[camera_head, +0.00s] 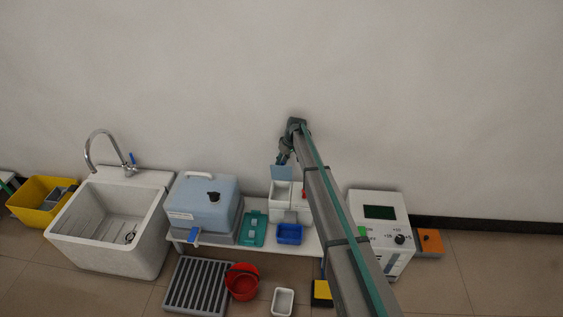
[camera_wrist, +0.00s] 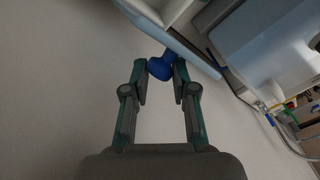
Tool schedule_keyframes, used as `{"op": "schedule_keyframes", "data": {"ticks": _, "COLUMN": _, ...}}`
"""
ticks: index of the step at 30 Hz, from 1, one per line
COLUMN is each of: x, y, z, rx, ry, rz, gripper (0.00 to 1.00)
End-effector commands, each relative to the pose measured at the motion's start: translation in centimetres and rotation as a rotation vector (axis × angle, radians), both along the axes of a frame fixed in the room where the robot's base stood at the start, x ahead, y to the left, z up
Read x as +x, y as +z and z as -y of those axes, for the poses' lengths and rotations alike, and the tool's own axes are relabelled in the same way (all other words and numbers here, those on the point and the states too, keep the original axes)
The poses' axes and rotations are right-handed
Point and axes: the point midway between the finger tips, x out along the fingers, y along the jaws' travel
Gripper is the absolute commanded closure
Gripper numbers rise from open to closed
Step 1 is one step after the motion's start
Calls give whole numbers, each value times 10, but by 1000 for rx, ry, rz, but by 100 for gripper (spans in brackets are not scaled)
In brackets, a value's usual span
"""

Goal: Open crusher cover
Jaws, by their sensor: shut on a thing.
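The crusher (camera_head: 283,198) is a small white box on the low table. Its light blue cover (camera_head: 282,172) stands raised at the back of the box, and the box's top looks open in front of it. My gripper (camera_head: 283,157) is behind the top of the cover, mostly hidden by distance and my arm. In the wrist view my gripper (camera_wrist: 161,70) is shut on a dark blue knob (camera_wrist: 160,68). The knob sits against the edge of the light blue cover (camera_wrist: 176,42).
A large light blue machine (camera_head: 205,200) stands left of the crusher, with a sink (camera_head: 112,225) beyond it. A green tray (camera_head: 252,229) and a blue bin (camera_head: 289,234) are in front. A white instrument box (camera_head: 379,215) stands right. The wall is close behind.

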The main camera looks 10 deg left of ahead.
Motion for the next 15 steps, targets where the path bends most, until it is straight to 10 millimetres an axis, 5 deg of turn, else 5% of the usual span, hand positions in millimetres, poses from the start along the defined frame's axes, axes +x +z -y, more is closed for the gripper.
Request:
{"op": "schedule_keyframes", "data": {"ticks": 2, "x": 2, "y": -5, "z": 10, "rx": -16, "ry": -5, "rz": 1, "gripper": 100}}
{"op": "schedule_keyframes", "data": {"ticks": 3, "x": 2, "y": -5, "z": 10, "rx": -16, "ry": -5, "rz": 1, "gripper": 72}}
{"op": "schedule_keyframes", "data": {"ticks": 8, "x": 1, "y": -5, "z": 10, "rx": -16, "ry": -4, "rz": 0, "gripper": 46}}
{"op": "schedule_keyframes", "data": {"ticks": 15, "x": 0, "y": -3, "z": 8, "rx": -14, "ry": -1, "rz": -1, "gripper": 46}}
